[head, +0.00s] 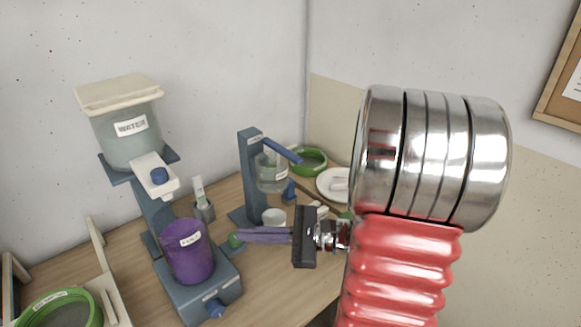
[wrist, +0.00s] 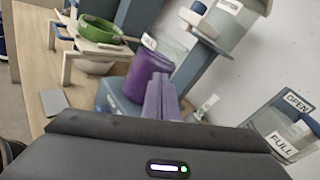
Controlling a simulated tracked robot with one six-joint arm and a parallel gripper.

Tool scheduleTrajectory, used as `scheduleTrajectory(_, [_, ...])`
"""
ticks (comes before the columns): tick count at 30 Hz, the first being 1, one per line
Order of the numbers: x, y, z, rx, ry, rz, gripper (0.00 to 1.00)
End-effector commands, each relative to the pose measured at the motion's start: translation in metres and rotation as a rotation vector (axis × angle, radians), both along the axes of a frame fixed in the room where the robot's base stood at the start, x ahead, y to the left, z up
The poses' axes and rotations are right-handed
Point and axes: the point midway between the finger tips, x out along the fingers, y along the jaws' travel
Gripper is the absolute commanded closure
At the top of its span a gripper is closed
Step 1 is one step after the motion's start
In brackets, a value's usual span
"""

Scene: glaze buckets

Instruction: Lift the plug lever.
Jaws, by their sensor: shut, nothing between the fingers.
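My gripper (head: 240,236) is shut and empty, its purple-grey fingers pointing left above the bench. In the wrist view its fingers (wrist: 161,98) stand together in front of the purple bucket. A blue stand (head: 249,180) holds a clear vessel (head: 270,173), with a blue bar (head: 282,150) sloping down to the right from the stand's top. This bar may be the plug lever; I cannot be sure. My fingers are lower than the bar and apart from it.
A purple bucket (head: 190,256) stands on a blue base (head: 205,290) below the water tank (head: 128,138). A grey cup (head: 204,209) is behind it. A white cup (head: 274,217) is by the stand. A green sieve (head: 62,308) lies at front left. A vessel labelled OPEN and FULL (wrist: 284,128) shows in the wrist view.

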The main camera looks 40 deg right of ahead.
Motion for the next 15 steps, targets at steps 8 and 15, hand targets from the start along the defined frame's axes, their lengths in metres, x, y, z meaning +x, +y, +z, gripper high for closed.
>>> scheduleTrajectory(8, [-0.006,-0.128,-0.008,0.307,-0.095,-0.411,1.0])
scheduleTrajectory(15, [-0.034,-0.205,-0.021,0.449,-0.177,-0.657,1.0])
